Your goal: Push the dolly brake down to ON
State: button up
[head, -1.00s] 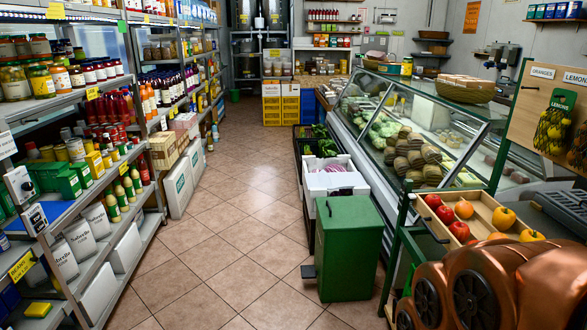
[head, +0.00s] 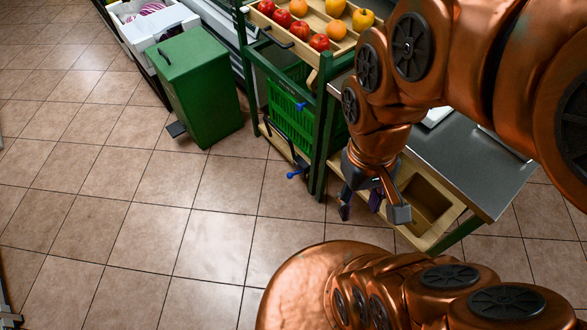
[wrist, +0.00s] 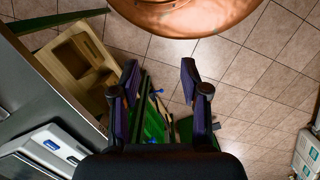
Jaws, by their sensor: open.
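A dark lever with a blue end (head: 297,173) sticks out low at the front of a green stand (head: 320,140), near the floor. It may be the dolly brake; its ON or OFF marking cannot be read. A green slatted crate (head: 292,122) sits behind it on a low wooden base. My gripper (head: 372,207) is open and empty, pointing down, to the right of the blue-ended lever and apart from it. In the wrist view my gripper (wrist: 160,78) shows its two spread fingers, with a small blue end (wrist: 157,92) and the green crate (wrist: 153,125) beyond them.
A green pedal bin (head: 198,85) stands left of the stand. A wooden tray of fruit (head: 310,28) is above the crate. A grey counter (head: 460,160) and an open wooden box (head: 430,205) lie right of my gripper. The tiled floor (head: 130,190) in front is clear.

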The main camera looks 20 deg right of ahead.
aim_at(290, 175)
jog(key=u, duration=0.05)
jog(key=k, duration=0.65)
jog(key=u, duration=0.25)
jog(key=i, duration=0.8)
jog(key=u, duration=0.8)
jog(key=i, duration=0.45)
jog(key=u, duration=0.2)
